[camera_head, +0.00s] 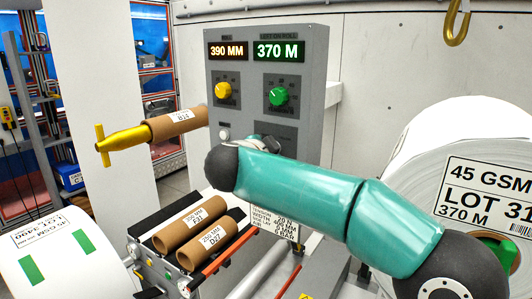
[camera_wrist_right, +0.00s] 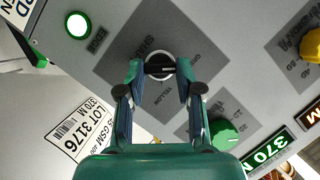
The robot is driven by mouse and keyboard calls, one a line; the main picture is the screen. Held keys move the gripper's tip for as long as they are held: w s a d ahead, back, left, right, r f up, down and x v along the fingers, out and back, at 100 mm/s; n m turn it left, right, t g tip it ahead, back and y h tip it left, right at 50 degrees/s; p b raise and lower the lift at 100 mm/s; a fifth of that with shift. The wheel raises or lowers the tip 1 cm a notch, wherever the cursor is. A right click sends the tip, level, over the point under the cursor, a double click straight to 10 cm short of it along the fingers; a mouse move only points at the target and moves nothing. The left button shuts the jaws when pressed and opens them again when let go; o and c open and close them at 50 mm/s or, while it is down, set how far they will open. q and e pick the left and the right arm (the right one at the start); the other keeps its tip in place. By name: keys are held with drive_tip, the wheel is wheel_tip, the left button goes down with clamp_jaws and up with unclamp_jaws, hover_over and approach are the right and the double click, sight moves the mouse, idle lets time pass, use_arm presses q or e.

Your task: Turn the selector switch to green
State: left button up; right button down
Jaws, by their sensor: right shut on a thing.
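The selector switch (camera_wrist_right: 160,69) has a black handle on a round pale base, set in a dark grey label plate (camera_wrist_right: 181,29) on the control panel. My right gripper (camera_wrist_right: 160,68) has one finger on each side of the handle and is shut on it. The handle lies crosswise in the right wrist view. In the head view my right arm reaches to the control panel (camera_head: 312,70) and hides the switch and most of the gripper. My left gripper is not in view.
The panel also bears a yellow knob (camera_head: 223,91), a green knob (camera_head: 278,95), two number displays and a lit green-ringed button (camera_wrist_right: 77,25). Below lie two cardboard cores (camera_head: 190,224). A large white roll (camera_head: 420,150) stands right. A yellow hook (camera_head: 457,25) hangs top right.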

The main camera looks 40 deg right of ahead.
drive_tip(key=shift+f, duration=0.3)
drive_tip(key=c, duration=1.1)
unclamp_jaws()
drive_tip(key=o, duration=0.3)
drive_tip(key=shift+d, duration=0.2)
drive_tip(key=shift+o, duration=0.2)
drive_tip(key=shift+a+r, duration=0.1)
drive_tip(key=shift+a+r, duration=0.1)
drive_tip(key=shift+a, duration=0.05)
drive_tip(key=v, duration=1.1)
drive_tip(key=shift+a, duration=0.35)
